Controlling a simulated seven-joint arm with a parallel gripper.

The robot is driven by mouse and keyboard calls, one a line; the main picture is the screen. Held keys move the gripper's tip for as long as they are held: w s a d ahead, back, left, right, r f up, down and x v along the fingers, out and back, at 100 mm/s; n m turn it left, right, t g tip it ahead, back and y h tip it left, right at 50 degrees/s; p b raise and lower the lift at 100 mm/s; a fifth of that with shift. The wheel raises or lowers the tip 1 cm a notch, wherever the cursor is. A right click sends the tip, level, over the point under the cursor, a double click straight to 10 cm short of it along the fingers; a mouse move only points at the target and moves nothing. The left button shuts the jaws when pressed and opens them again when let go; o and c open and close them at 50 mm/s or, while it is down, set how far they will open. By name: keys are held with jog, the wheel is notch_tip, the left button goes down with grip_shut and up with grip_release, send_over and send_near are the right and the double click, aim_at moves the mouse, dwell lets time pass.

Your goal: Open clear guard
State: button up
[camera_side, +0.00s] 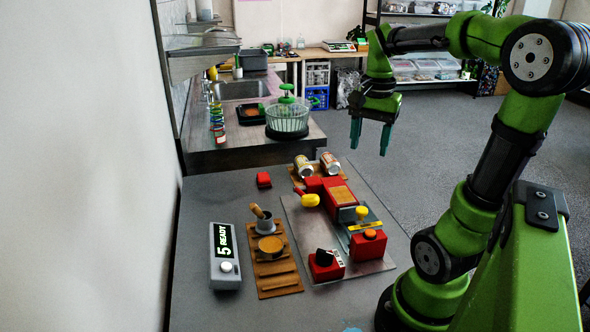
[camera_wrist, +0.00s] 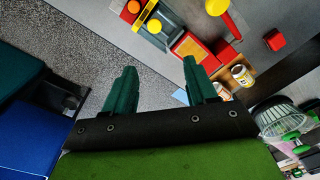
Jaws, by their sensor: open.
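The red machine (camera_side: 328,189) stands on a metal plate on the grey table in the side view. A pale, see-through-looking part by its yellow knob (camera_side: 361,212) may be the clear guard (camera_side: 347,215); its outline and whether it is shut are hard to tell. My gripper (camera_side: 370,150) is open and empty, in the air above and beyond the machine, touching nothing. In the wrist view, my gripper's fingers (camera_wrist: 160,70) are spread apart. The red machine (camera_wrist: 190,47) and its yellow knob (camera_wrist: 154,26) lie past the fingertips there.
A READY display box (camera_side: 225,255) and a wooden rack (camera_side: 273,262) stand left of the machine. A small red block (camera_side: 263,180) sits at the back left. A salad spinner (camera_side: 287,115) stands by the sink. The table's front left is clear.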

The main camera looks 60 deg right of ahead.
aim_at(362, 209)
jog(key=shift+m, duration=0.4)
jog(key=f, duration=1.6)
jog(key=shift+s+a+f, duration=0.25)
jog(key=shift+a, duration=0.1)
grip_shut()
